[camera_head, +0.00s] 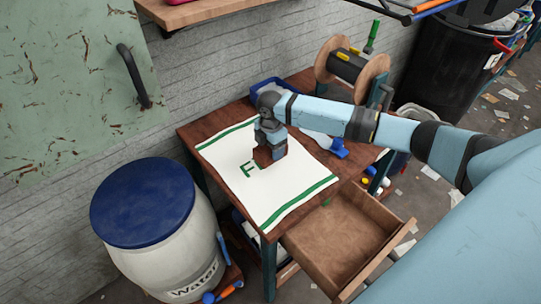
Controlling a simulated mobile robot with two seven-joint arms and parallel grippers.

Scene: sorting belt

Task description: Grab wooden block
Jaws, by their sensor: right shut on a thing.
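The wooden block (262,157) is a small reddish-brown piece over the white cloth with green stripes and green letters (222,150). The cloth lies on the brown wooden table (190,133). My right gripper (268,150) points down over the cloth and is shut on the block. The fingers and wrist hide part of the block. I cannot tell whether the block touches the cloth. My left gripper is not in view.
A wooden spool (325,60) and a blue tray (262,88) stand at the table's back. An open drawer (335,235) juts out at the front. A white barrel with a blue lid (150,235) stands left. A black bin (450,75) is at the right.

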